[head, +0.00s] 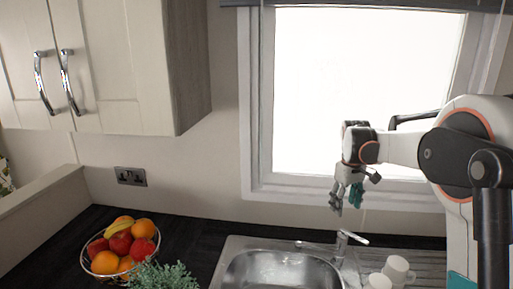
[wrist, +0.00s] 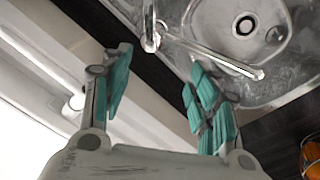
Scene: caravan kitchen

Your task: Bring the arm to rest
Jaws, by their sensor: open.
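My gripper (head: 346,197) hangs from my raised arm in front of the window, above the faucet side of the sink. In the wrist view my gripper (wrist: 158,95) has its two teal-padded fingers spread wide, with nothing between them. The fingers point down towards the counter, and they appear clear of the faucet and the sink. My arm reaches in from the right side of the head view.
The sink (head: 280,268) has a faucet (head: 345,241) behind it. White mugs (head: 397,269) stand on the drainer at right. A fruit bowl (head: 122,248) and a plant (head: 163,276) are at left. The cabinet (head: 112,62) overhangs the left; the window (head: 362,90) is behind my gripper.

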